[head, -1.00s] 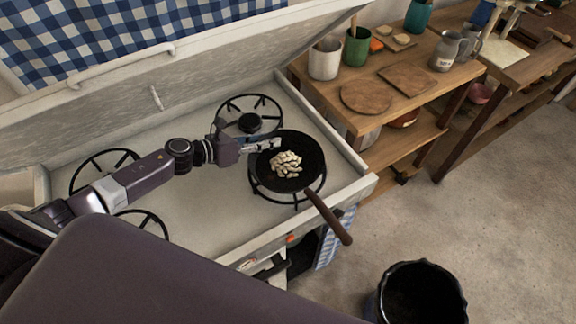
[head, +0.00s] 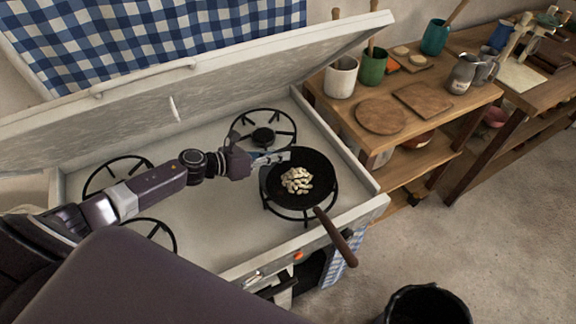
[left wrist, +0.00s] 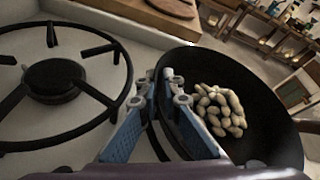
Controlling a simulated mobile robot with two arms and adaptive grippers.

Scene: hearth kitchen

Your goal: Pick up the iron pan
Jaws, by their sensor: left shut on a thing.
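The black iron pan (head: 320,164) sits on the front-right burner of the stove, with a pile of pale beans or nuts (head: 297,180) in it. Its brown handle (head: 336,238) points toward the lower right, over the stove's front edge. My left gripper (head: 278,157) is at the pan's left rim. In the left wrist view, the blue fingers (left wrist: 160,84) are shut on the near-left rim of the pan (left wrist: 262,135), and the pile (left wrist: 219,108) lies inside. The pan looks level; I cannot tell any gap under it. My right gripper is not in view.
The white stove (head: 215,205) has its lid (head: 230,75) raised behind the burners. A wooden shelf unit (head: 440,105) with cups and boards stands close on the right. A black bin (head: 428,306) stands on the floor at lower right, with open floor beyond it.

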